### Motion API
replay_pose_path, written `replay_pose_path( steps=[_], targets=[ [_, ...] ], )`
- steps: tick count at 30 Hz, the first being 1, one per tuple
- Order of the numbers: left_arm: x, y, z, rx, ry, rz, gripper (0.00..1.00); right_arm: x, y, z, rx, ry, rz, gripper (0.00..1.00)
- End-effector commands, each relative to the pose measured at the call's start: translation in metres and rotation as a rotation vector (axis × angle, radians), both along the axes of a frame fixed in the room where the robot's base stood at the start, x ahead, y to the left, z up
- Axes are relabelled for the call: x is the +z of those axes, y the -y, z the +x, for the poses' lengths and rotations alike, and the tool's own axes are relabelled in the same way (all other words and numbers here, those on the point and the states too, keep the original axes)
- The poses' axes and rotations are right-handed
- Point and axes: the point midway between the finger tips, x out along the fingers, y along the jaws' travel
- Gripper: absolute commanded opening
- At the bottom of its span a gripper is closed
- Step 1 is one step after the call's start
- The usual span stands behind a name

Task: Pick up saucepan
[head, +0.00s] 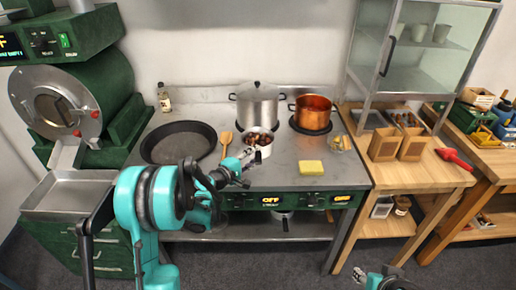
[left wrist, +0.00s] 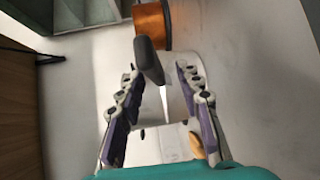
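The small saucepan (head: 266,150) stands on the stove top and holds brown chestnuts. My left gripper (head: 242,172) is at the saucepan's near left side. In the left wrist view my left gripper (left wrist: 160,85) is open, with the handle's end between and just beyond the fingertips; I see no clear contact. My right gripper (head: 377,277) is at the bottom edge, partly cut off, its fingers apart and empty, far from the saucepan.
A black frying pan (head: 178,143), wooden spoon (head: 226,140) and yellow sponge (head: 311,167) lie around the saucepan. A steel pot (head: 257,107) and copper pot (head: 313,117) stand behind. A wooden table (head: 440,178) with boxes is at right, a green drum machine (head: 100,95) at left.

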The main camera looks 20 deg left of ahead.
Motion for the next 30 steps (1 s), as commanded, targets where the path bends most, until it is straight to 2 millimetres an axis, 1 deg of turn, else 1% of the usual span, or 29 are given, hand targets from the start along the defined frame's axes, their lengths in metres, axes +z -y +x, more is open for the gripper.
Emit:
replay_pose_path(
  steps=[2, 7, 8, 9, 11, 12, 24, 28, 30],
  targets=[
    [0.000, 0.002, 0.003, 0.000, 0.000, 0.000, 0.35, -0.001, 0.000, 0.000, 0.000, 0.000, 0.000, 0.42],
    [0.000, 0.001, 0.003, 0.000, 0.000, 0.000, 0.35, 0.000, 0.000, 0.000, 0.000, 0.000, 0.000, 0.42],
    [0.000, 0.001, 0.003, 0.000, 0.000, 0.000, 0.33, 0.000, 0.000, 0.000, 0.000, 0.000, 0.000, 0.42],
    [0.000, 0.001, 0.003, 0.000, 0.000, 0.000, 0.22, 0.000, 0.000, 0.000, 0.000, 0.000, 0.000, 0.42],
    [0.000, 0.001, 0.003, 0.000, 0.000, 0.000, 0.06, 0.000, 0.000, 0.000, 0.000, 0.000, 0.000, 0.42],
    [0.000, 0.001, 0.003, 0.000, 0.000, 0.000, 0.00, 0.000, 0.000, 0.000, 0.000, 0.000, 0.000, 0.42],
    [0.002, 0.001, 0.003, 0.000, 0.001, 0.000, 0.00, 0.000, 0.000, 0.000, 0.000, 0.000, 0.000, 0.42],
    [0.009, 0.001, 0.003, 0.000, 0.001, 0.000, 0.00, 0.005, 0.000, 0.000, 0.000, 0.000, 0.000, 0.42],
    [0.016, 0.001, 0.003, 0.000, 0.001, 0.000, 0.00, 0.009, 0.000, 0.000, 0.000, 0.000, 0.000, 0.42]
  ],
)
